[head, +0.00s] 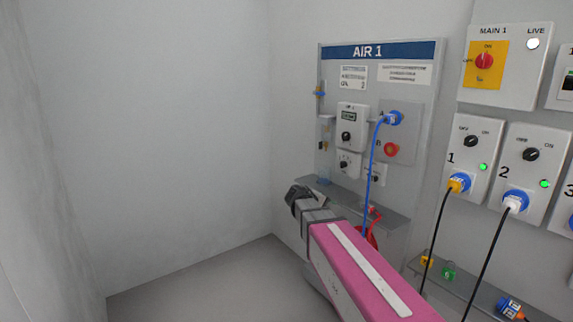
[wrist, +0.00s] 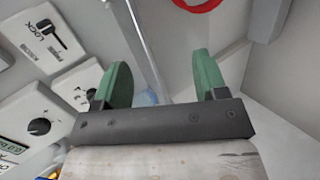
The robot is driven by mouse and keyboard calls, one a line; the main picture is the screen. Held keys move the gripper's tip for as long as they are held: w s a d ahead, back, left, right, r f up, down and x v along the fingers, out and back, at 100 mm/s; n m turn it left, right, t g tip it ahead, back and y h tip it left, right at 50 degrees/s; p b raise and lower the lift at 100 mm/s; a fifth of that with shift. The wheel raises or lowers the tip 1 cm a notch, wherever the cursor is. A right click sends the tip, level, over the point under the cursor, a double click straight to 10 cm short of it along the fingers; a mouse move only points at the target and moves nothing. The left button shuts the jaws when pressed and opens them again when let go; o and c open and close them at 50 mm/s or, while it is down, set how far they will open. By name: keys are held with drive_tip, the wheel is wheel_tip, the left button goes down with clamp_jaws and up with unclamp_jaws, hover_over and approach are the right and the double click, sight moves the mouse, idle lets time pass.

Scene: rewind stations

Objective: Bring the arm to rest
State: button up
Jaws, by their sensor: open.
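My arm (head: 355,265), pink with a white stripe, reaches up from the lower right in the head view. Its dark grey end (head: 300,197) is in front of the lower left corner of the AIR 1 panel (head: 402,130); the fingers cannot be made out there. In the wrist view my gripper (wrist: 161,68) shows two green fingers spread wide apart. I see nothing held between them. A grey edge runs behind the gap, with a small blue thing (wrist: 148,97) partly hidden behind the gripper.
A grey shelf (head: 390,212) juts out below the panel, close to my arm's end. A blue hose (head: 372,175) hangs from the panel; a red hose (head: 373,236) is below. Powered sockets with black cables (head: 437,235) are at right. Bare wall and floor lie left.

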drive_tip(key=s+d+f+m+g+y, duration=0.2)
drive_tip(key=s+f+m+g+y, duration=0.3)
drive_tip(key=s+f+y, duration=0.5)
drive_tip(key=s+f, duration=0.8)
drive_tip(key=s, duration=0.2)
drive_tip(key=shift+s+d+m+g, duration=0.2)
drive_tip(key=shift+d+m+g, duration=0.1)
drive_tip(key=shift+d, duration=0.1)
